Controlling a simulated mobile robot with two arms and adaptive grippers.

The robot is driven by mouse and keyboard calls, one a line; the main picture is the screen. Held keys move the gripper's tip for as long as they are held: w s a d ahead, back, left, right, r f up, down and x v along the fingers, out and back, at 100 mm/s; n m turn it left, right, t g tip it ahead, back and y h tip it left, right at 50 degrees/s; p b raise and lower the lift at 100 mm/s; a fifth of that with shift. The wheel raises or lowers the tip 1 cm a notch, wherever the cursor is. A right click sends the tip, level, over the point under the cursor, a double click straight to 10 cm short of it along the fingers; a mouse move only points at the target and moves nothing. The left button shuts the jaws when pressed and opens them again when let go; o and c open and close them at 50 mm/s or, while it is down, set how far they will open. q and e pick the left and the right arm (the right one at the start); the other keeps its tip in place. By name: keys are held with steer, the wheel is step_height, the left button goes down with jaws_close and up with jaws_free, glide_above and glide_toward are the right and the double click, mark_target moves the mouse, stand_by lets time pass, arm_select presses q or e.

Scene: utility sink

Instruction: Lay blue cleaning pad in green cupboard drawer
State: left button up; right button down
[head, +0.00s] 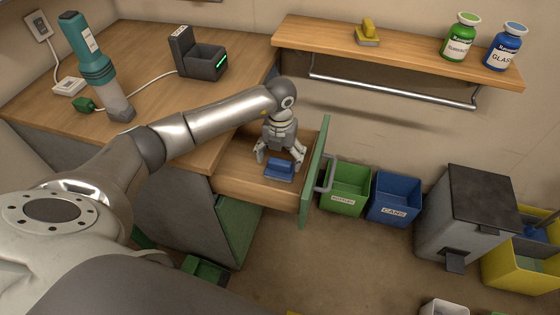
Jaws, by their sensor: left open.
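The blue cleaning pad (279,169) lies on the floor of the pulled-out wooden drawer (240,189) with the green front (315,172). My left gripper (278,160) is inside the drawer, pointing down, just behind and above the pad. Its fingers are spread to either side and are open. I cannot tell whether a finger touches the pad. My right gripper is not in view.
The wooden counter (140,75) carries a teal handheld vacuum (90,55) and a dark charger dock (198,58). A wall shelf (400,44) holds a yellow pad (368,32) and two bottles. Green (346,190) and blue bins (394,199) stand right of the drawer.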

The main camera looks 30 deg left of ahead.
mark_target(280, 161)
arm_select(q)
step_height(280, 161, up, 10)
steer(key=shift+b, duration=0.4)
